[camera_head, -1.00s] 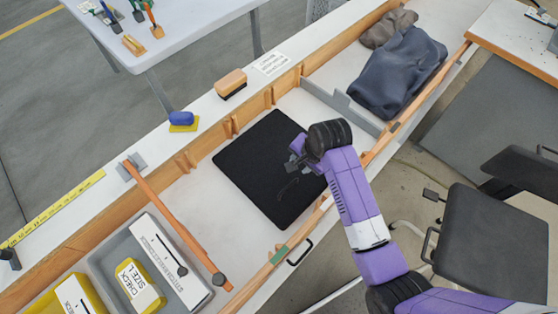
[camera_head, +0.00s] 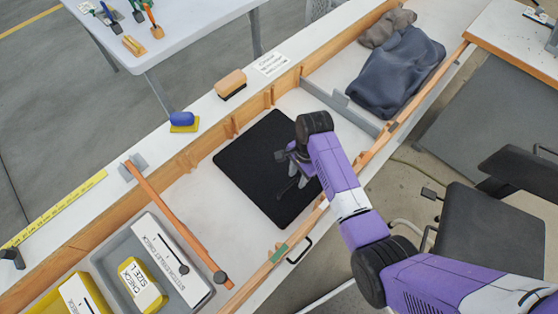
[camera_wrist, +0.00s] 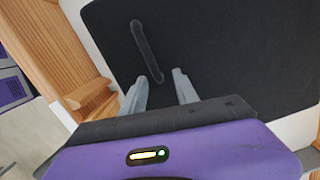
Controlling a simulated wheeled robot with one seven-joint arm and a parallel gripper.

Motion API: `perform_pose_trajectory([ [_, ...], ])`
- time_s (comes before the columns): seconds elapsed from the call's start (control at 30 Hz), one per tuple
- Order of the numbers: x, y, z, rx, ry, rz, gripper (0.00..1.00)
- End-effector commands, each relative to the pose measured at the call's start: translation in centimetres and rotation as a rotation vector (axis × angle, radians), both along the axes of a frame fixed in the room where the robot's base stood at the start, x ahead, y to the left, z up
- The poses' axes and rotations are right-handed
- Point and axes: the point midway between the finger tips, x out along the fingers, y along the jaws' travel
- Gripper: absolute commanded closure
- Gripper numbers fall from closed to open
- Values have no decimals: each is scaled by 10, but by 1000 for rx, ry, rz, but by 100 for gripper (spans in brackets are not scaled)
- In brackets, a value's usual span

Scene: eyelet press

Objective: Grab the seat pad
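The seat pad (camera_head: 252,160) is a flat black square with rounded corners. It lies in the white, wood-edged bay of the bench in the head view. In the wrist view the seat pad (camera_wrist: 230,50) fills much of the picture, with a dark strap-like handle (camera_wrist: 147,52) on its face. My gripper (camera_head: 291,182) is over the right part of the pad. In the wrist view the two grey fingers of my gripper (camera_wrist: 160,88) are apart with nothing between them, and the handle's near end lies just beyond their tips.
Wooden rails (camera_head: 278,92) edge the bay. A diagonal orange bar (camera_head: 178,222) lies left of the pad, beside a grey tray (camera_head: 107,262) with labelled boxes. Dark cloth (camera_head: 397,75) lies in the bay at upper right. A black chair (camera_head: 487,235) stands at right.

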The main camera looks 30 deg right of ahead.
Motion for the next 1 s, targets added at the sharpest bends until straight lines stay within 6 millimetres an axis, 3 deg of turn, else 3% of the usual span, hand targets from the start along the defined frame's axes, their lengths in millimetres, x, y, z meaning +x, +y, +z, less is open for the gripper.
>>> perform_pose_trajectory([
  [0.3,0,1,-6,0,-2,0,64],
  [0.5,0,1,-6,0,-2,0,100],
  [1.0,0,0,-5,-1,-2,-1,100],
])
